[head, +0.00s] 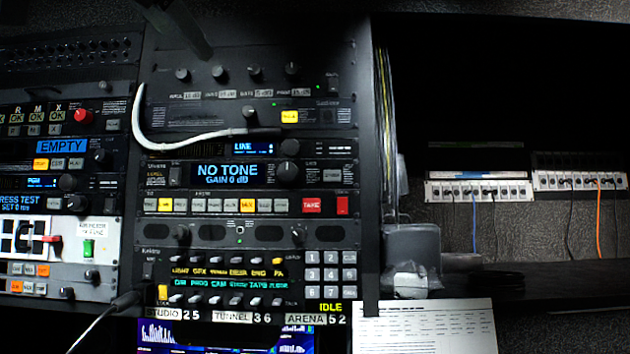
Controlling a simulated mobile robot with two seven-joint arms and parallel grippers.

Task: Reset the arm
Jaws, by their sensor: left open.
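A dark, slanted shape at the top left of the head view appears to be my left gripper (186,30). It is in deep shadow in front of the upper rack panel, and its fingers are hard to make out. It looks open, and I see nothing held in it. My right gripper is not in view. The rack (368,130) fills the middle, with a lit display (227,174) reading NO TONE, GAIN 0 dB.
A white cable (143,128) loops across the upper panel. Another cable (97,326) runs at the lower left. A printed sheet (425,328) is at the lower right. Patch strips (478,191) with blue and orange cables are at the right. A grey box (411,246) adjoins the rack.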

